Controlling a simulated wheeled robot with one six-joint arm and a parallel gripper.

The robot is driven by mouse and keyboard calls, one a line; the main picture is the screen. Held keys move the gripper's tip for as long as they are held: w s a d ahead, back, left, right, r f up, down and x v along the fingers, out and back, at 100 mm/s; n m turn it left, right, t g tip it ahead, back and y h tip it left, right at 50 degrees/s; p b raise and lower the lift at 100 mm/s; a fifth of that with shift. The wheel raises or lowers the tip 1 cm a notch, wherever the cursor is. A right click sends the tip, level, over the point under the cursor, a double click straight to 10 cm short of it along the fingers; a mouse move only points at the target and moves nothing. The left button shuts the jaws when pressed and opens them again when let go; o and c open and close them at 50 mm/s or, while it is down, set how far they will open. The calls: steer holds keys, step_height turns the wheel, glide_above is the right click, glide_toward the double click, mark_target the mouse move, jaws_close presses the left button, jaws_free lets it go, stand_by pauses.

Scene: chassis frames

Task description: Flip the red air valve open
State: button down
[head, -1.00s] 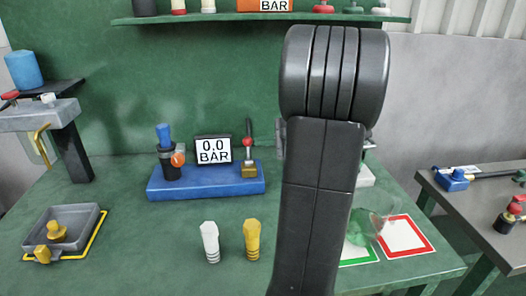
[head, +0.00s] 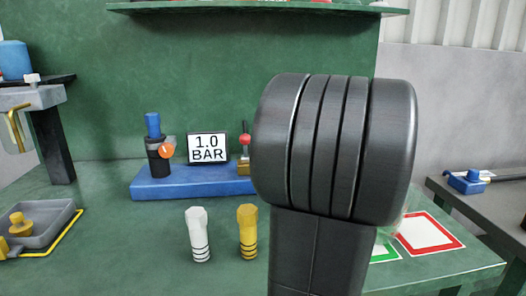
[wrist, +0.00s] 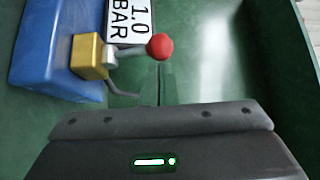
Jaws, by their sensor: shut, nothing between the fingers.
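The red air valve is a brass block with a grey lever and red ball knob (head: 244,139), on the right end of the blue base (head: 192,184). The lever stands up in the head view, partly beside my arm. In the wrist view the red knob (wrist: 160,47) is right of the brass block (wrist: 88,56), with the lever between them. The display (head: 208,147) reads 1.0 BAR. My gripper (wrist: 161,84) is shut and empty, just below the knob in the wrist view; I cannot tell whether it touches the lever. In the head view my arm hides it.
A black and blue regulator with an orange knob (head: 167,151) stands on the base's left. A white peg (head: 198,235) and a yellow peg (head: 248,233) stand in front. A grey tray (head: 45,225) is at left. A red-framed card (head: 430,233) lies at right.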

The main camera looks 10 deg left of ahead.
step_height(320, 180, up, 10)
steer(key=p, duration=0.3)
stand_by(0.4)
steer(key=shift+s, duration=0.1)
steer(key=w+a+f+m+g+h+p, duration=0.1)
steer(key=f+p, duration=0.4)
steer(key=p, duration=0.5)
steer(key=w+f+m+g+h+p, duration=0.4)
steer(key=w+f+m+p, duration=0.1)
steer(key=p, duration=0.5)
steer(key=shift+a+f+m, duration=0.15)
steer(key=shift+a+m, duration=0.2)
steer(key=shift+m, duration=0.05)
stand_by(0.5)
steer(key=shift+s+f+b, duration=0.1)
steer(key=shift+s+b, duration=0.1)
steer(key=shift+b, duration=0.35)
